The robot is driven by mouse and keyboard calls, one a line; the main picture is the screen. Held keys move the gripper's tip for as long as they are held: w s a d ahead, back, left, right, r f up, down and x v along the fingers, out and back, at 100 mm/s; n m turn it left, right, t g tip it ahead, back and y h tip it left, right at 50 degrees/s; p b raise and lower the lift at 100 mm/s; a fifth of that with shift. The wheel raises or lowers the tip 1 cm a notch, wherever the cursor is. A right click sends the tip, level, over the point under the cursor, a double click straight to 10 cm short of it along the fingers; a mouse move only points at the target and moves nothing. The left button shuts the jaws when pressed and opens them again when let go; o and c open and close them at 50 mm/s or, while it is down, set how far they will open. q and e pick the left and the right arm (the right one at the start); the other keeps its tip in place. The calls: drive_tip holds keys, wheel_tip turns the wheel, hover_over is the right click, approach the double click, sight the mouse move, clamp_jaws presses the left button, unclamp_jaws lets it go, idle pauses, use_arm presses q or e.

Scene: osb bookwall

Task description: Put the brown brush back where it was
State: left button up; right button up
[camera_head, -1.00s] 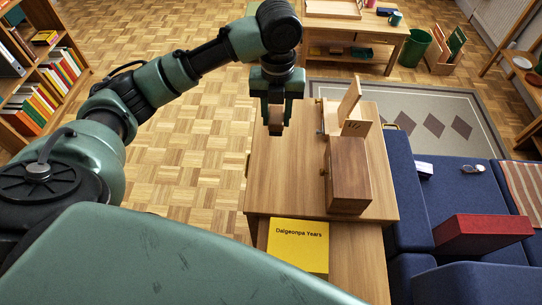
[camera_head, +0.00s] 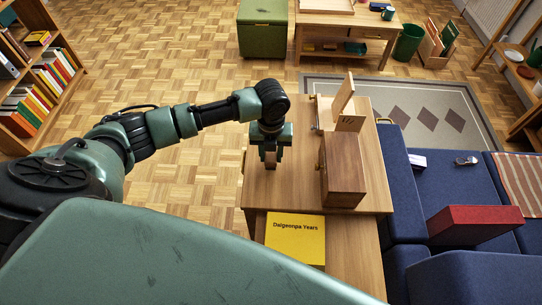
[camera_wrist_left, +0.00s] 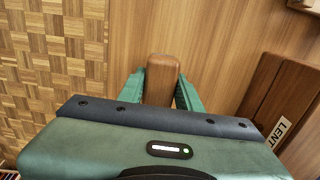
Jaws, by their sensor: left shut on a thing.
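My left gripper (camera_head: 270,157) is shut on the brown brush (camera_head: 270,158), a small brown wooden block between its fingers. In the left wrist view the brush (camera_wrist_left: 161,78) shows its rounded brown end between the two green fingers. The gripper points down over the left part of the wooden table top (camera_head: 290,190). I cannot tell whether the brush touches the table. Bristles are not visible. My right gripper is not in view.
A brown wooden box (camera_head: 343,170) stands right of the gripper, with upright wooden boards (camera_head: 346,95) behind it. A yellow book (camera_head: 296,240) lies at the near side. A blue sofa (camera_head: 402,190) borders the table on the right. Table space around the gripper is clear.

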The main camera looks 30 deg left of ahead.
sight(271, 154)
use_arm(q)
drive_tip(key=shift+f, duration=0.85)
drive_tip(key=o, duration=1.2)
drive_tip(key=shift+f, duration=0.15)
wheel_tip(271, 154, up, 12)
drive_tip(key=shift+r+b, duration=0.2)
drive_tip(key=shift+b, duration=0.15)
